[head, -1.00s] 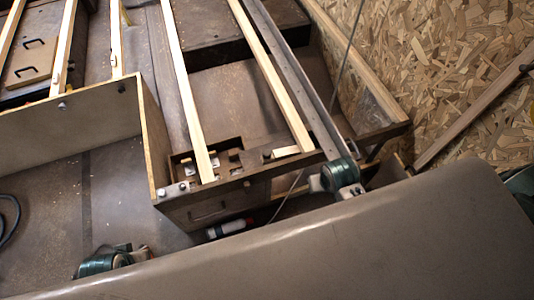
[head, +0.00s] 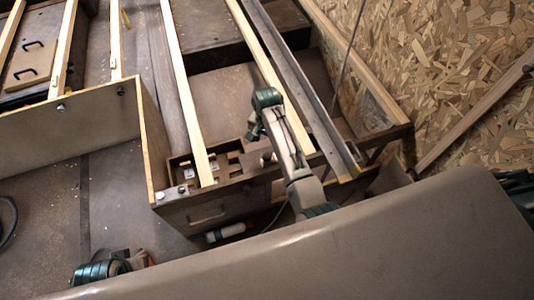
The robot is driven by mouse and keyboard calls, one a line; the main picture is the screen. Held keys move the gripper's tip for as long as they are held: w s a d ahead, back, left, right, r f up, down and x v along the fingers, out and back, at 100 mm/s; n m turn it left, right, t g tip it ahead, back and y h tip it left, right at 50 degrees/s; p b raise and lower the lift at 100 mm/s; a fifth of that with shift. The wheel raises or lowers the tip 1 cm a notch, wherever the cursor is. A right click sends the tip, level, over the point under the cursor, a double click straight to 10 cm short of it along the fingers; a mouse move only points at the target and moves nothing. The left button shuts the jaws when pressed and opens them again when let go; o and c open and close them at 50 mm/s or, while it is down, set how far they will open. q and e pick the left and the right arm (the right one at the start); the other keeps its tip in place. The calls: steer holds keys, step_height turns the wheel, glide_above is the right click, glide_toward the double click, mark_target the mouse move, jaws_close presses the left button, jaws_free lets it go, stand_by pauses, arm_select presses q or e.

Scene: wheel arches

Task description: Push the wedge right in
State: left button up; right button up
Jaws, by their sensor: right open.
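A short pale piece of wood, which I take for the wedge, is mostly hidden behind my right arm in the head view. My right gripper (head: 253,136) hangs down from the bent wrist above that block, open and small in the picture. I cannot tell whether it touches anything. My left arm's joint shows at the lower left; its gripper is out of sight.
Two pale slats (head: 187,100) run along the frame beside a long metal rail (head: 300,90). A pale panel box (head: 95,118) stands at the left. A chipboard wall (head: 450,80) is on the right.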

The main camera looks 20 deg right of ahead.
steer(key=b, duration=0.1)
glide_above(268, 156)
step_height(268, 156, down, 5)
steer(key=shift+a+f, duration=0.15)
steer(key=shift+f, duration=0.05)
step_height(268, 156, down, 4)
steer(key=shift+w+r+b, duration=0.1)
steer(key=shift+r+b, duration=0.15)
steer(key=shift+b, duration=0.1)
arm_select(q)
steer(key=shift+s+d+r+t, duration=0.1)
steer(key=shift+d+r+t, duration=0.2)
steer(key=shift+r, duration=0.25)
steer(key=shift+d+r+t, duration=0.3)
steer(key=shift+r, duration=0.25)
arm_select(e)
steer(key=shift+f, duration=0.4)
jaws_close()
arm_select(q)
steer(key=shift+r, duration=0.1)
